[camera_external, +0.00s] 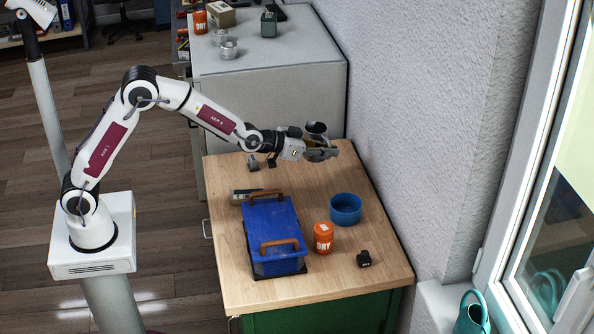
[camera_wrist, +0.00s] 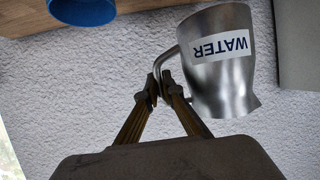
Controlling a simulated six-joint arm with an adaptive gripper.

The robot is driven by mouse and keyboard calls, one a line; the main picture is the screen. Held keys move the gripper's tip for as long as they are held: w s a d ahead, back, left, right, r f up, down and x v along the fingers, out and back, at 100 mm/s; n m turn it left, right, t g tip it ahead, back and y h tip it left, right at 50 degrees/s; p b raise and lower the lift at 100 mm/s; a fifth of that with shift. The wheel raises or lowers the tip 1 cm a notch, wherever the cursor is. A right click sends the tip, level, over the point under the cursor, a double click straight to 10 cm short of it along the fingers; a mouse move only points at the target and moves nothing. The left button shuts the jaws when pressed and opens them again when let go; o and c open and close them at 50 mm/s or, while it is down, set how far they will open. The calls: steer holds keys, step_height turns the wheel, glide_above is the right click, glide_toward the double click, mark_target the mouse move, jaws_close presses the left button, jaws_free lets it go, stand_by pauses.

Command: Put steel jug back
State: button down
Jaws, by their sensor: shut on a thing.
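The steel jug (camera_wrist: 222,72) carries a white label reading WATER and appears upside down in the wrist view. My gripper (camera_wrist: 158,88) is shut on the jug's thin handle at its left side. In the external view my gripper (camera_external: 310,148) holds the jug (camera_external: 317,129) above the far end of the wooden table (camera_external: 240,292), near the wall. The jug looks clear of the table top, and part of it is hidden behind the gripper.
On the table are a blue toolbox (camera_external: 272,230) with brown handles, an orange can (camera_external: 323,238), a blue bowl (camera_external: 345,209) and a small black object (camera_external: 364,259). A grey cabinet (camera_external: 270,95) stands behind with jars and boxes on top. The wall (camera_external: 430,120) is close on the right.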

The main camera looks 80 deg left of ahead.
mark_target(317, 161)
steer(key=shift+y, duration=0.3)
steer(key=s+a, duration=0.3)
steer(key=shift+a+f, duration=0.35)
steer(key=shift+s+f, duration=0.75)
steer(key=shift+r+n, duration=0.15)
steer(key=shift+n, duration=0.15)
step_height(317, 161, down, 6)
steer(key=shift+f, duration=0.25)
steer(key=shift+d+f, duration=0.1)
steer(key=shift+f, duration=1.65)
steer(key=shift+f, duration=0.1)
